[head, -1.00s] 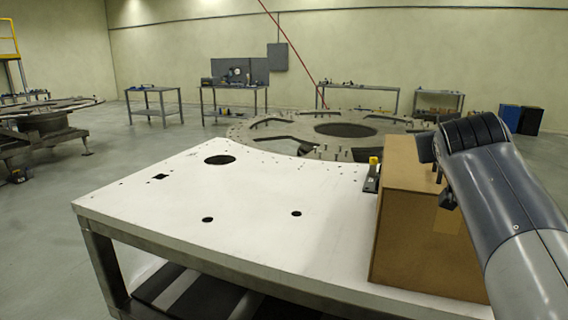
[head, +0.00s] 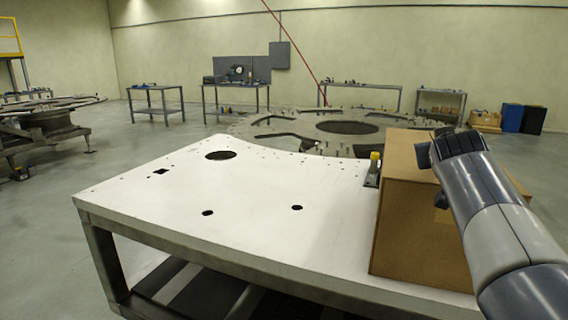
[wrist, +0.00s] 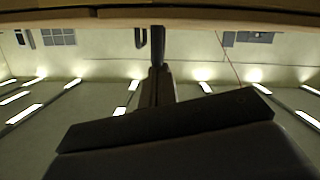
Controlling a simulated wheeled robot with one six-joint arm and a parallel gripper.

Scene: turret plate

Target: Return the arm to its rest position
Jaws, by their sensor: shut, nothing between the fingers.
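My arm (head: 497,215) comes in from the right edge in the head view, its dark wrist end beside and partly in front of a brown box (head: 415,225). In the head view only small dark parts of my gripper (head: 441,201) show against the box, and its fingertips cannot be made out. In the wrist view my gripper (wrist: 157,40) shows as one narrow dark upright shape, its fingers together and nothing held. A brown edge of the box (wrist: 210,17) seems to run across the top of that view, close to the fingertips.
The box stands on the right end of a white plate table (head: 250,210) with several holes. A small yellow-topped device (head: 374,168) stands just left of the box. A large ring-shaped plate (head: 290,130) lies behind. The plate's left and middle are clear.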

